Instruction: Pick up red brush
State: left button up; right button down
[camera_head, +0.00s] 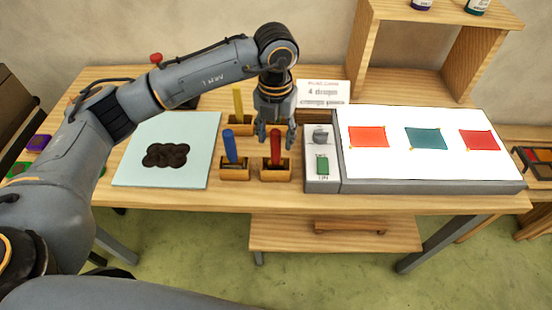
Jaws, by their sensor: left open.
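The red brush (275,148) stands upright in a small wooden holder (275,173) near the middle of the table. My left gripper (276,137) points down from above with its fingers around the top of the red brush. It is open, and I cannot tell whether a finger touches the brush. My right gripper is not in view.
A blue brush (229,146) stands in its holder just left, and a yellow brush (238,104) stands behind. A light panel (430,172) with coloured pieces and a switch box (321,172) lies right. A pale blue sheet (198,135) with a dark blob lies left.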

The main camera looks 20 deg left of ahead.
aim_at(276, 146)
pick_arm(q)
jog(key=shift+w+f+p, duration=0.25)
jog(key=shift+f+p, duration=0.5)
jog(key=shift+f, duration=0.3)
notch_tip(276, 146, down, 2)
jog(key=shift+w+a+f, duration=0.1)
jog(key=shift+f, duration=0.2)
jog(key=c, duration=1)
grip_shut()
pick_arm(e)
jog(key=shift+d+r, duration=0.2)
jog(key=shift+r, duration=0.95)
